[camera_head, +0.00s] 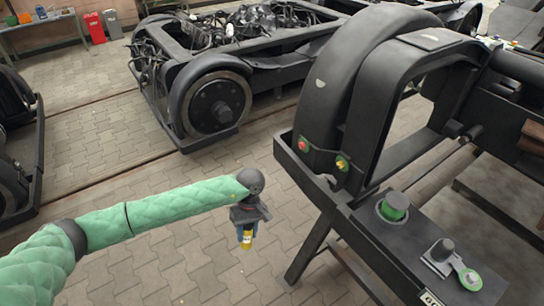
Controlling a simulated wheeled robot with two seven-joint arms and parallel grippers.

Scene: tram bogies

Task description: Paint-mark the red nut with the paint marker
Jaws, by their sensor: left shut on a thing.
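The red nut (303,144) sits on the dark side face of the near bogie frame (345,205), below the big black wheel cover. A yellow nut (341,163) is to its right on the same face. My left gripper (246,229) is shut on a small yellow object (246,240), which looks like the paint marker and points down. Most of it is hidden by the fingers. The gripper is in front of the bogie, lower and to the left of the red nut in the picture, with a gap between them. My right gripper is not in view.
Another bogie (215,105) stands behind on the paving. Red bin (94,28) at the back. Paving between the bogies is clear.

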